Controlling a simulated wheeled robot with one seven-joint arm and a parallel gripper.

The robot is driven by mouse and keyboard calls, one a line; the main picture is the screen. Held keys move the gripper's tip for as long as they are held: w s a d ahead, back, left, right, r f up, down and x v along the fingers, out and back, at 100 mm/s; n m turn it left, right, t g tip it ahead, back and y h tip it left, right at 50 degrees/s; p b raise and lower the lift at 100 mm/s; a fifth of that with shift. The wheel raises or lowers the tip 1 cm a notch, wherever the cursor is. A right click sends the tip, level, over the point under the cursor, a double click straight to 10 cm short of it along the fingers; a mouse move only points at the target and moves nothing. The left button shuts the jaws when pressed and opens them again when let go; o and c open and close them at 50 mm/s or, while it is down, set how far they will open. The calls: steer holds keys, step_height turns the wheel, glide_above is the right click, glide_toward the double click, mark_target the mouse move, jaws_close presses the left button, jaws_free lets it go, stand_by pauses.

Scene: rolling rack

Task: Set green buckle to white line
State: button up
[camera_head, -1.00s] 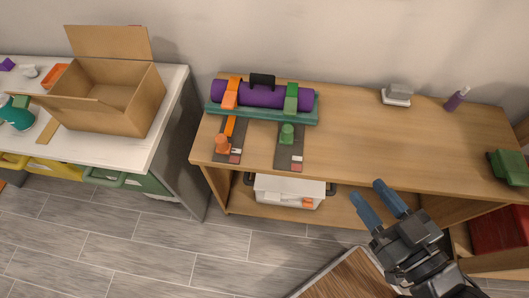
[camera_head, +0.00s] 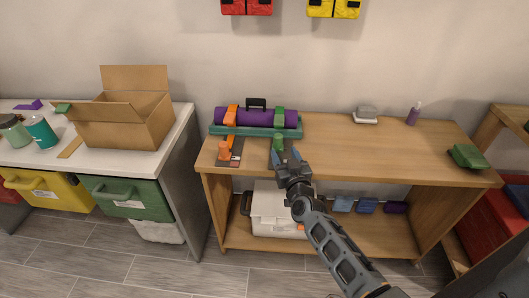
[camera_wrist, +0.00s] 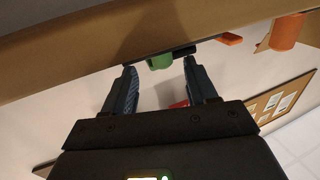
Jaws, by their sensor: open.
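The green buckle (camera_head: 278,141) stands on a dark strip at the front of the wooden shelf top, below a green strap (camera_head: 279,117) around a purple roll (camera_head: 256,117). My gripper (camera_head: 286,154) is open and empty, just in front of the green buckle. In the wrist view, the green buckle (camera_wrist: 160,62) shows between and slightly beyond the open fingertips (camera_wrist: 160,68); I cannot tell whether they touch it. The green strip's white line is not visible now, where my gripper covers the strip's front part.
The roll lies on a teal tray (camera_head: 240,131). The shelf middle is clear.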

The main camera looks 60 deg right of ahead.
mark_target(279, 144)
steer(key=b+x, duration=0.2)
steer(key=x, duration=0.4)
steer(key=shift+w+d+f+b, duration=0.1)
steer(key=shift+w+d+b, duration=0.15)
steer(key=shift+w+b, duration=0.05)
steer(key=shift+w+d, duration=0.3)
steer(key=shift+d, duration=0.1)
jaws_close()
